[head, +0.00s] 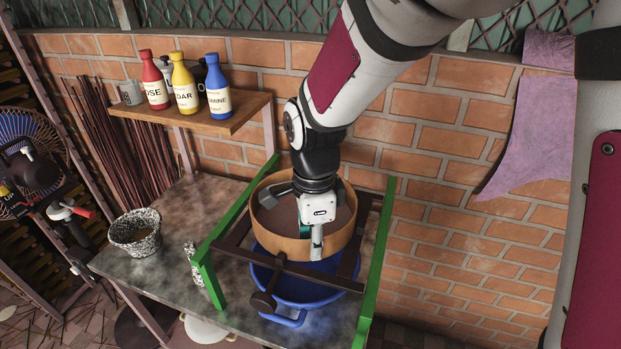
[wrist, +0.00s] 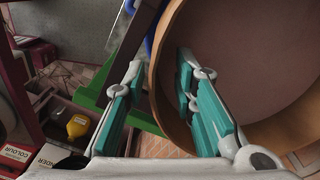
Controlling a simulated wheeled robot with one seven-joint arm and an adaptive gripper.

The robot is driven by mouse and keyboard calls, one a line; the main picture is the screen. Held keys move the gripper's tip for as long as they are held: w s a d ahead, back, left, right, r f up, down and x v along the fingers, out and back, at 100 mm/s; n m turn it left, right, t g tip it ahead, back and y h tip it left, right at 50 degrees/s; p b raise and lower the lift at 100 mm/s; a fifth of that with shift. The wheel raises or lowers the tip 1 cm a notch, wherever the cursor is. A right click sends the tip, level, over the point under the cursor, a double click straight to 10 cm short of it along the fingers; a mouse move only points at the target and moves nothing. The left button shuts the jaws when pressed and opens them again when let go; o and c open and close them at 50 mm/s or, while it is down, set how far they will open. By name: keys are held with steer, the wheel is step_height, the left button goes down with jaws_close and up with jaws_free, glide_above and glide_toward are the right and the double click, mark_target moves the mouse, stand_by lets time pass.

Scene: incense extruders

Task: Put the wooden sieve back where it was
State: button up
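The wooden sieve (head: 282,247), a round hoop with a brown mesh bottom, appears to rest on the dark wooden rails (head: 238,252) above a blue tub (head: 300,290). My gripper (head: 316,240) points down at the sieve's near rim. In the wrist view my gripper (wrist: 163,105) is open, with its teal fingers apart. One finger is inside the sieve (wrist: 245,60) and the other is outside, with the hoop wall between them. A gap shows between the outer finger and the wall.
Green posts (head: 376,262) flank the rails on the metal table (head: 165,262). A speckled bowl (head: 136,240) stands at the left. Red, yellow and blue bottles (head: 217,90) stand on a wooden shelf (head: 205,120) against the brick wall. The table's left part is mostly clear.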

steer(key=shift+f+b, duration=0.15)
steer(key=shift+b, duration=0.5)
step_height(320, 180, up, 13)
steer(key=s+d+r+n+t, duration=0.2)
steer(key=s+d+n, duration=0.4)
steer(key=d+n, duration=0.2)
steer(key=s+d+r+n+t, duration=0.2)
steer(key=s+d+n+t, duration=0.1)
steer(key=s+d+n, duration=0.3)
steer(key=d+n, duration=0.2)
steer(key=d, duration=0.1)
steer(key=shift+s+d+r+t, duration=0.2)
steer(key=shift+s+d+t, duration=0.1)
steer(key=shift+s+d, duration=0.05)
